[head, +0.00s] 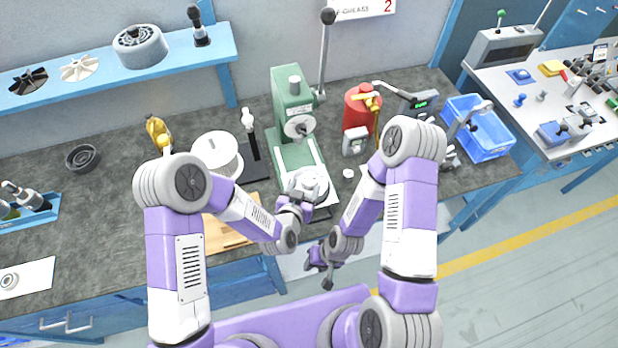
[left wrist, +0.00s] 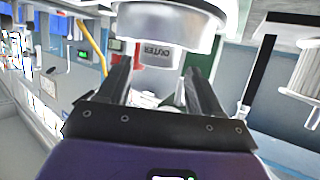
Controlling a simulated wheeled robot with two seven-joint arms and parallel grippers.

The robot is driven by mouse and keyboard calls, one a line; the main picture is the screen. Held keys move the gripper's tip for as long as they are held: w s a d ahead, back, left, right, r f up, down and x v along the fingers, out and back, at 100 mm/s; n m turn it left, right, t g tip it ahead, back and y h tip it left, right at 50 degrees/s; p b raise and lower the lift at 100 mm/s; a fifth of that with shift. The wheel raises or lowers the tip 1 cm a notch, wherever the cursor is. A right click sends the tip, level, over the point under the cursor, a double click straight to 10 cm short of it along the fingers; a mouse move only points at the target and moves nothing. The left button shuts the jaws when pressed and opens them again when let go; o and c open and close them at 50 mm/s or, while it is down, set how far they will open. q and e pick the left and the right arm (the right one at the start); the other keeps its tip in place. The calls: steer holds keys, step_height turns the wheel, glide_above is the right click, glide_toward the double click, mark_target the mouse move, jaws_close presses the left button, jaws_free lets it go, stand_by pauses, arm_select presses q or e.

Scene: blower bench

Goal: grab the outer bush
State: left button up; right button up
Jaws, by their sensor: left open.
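The outer bush (left wrist: 157,56), a short grey cylinder marked OUTER, shows in the left wrist view between and beyond the fingers of my left gripper (left wrist: 160,75). A large round silver part (left wrist: 172,22) cuts across its upper side in the picture. In the head view, my left gripper (head: 304,196) is at the front of the green press, beside a round silver part (head: 311,184); the bush is not discernible there. My left gripper is open, with no clear contact on the bush. My right gripper (head: 327,272) hangs in front of the bench, its jaws too small to judge.
The green press (head: 290,105) stands behind my left gripper. A red tank (head: 360,108) and a blue crate (head: 480,128) are to the right. A white spool (head: 216,155) and a wooden board (head: 222,232) are to the left.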

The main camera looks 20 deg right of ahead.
mark_target(309, 181)
arm_select(q)
steer(key=x, duration=0.5)
steer(key=shift+r, duration=0.1)
steer(key=shift+s, duration=0.1)
steer(key=shift+c, duration=0.4)
steer(key=shift+r, duration=0.1)
steer(key=c, duration=0.8)
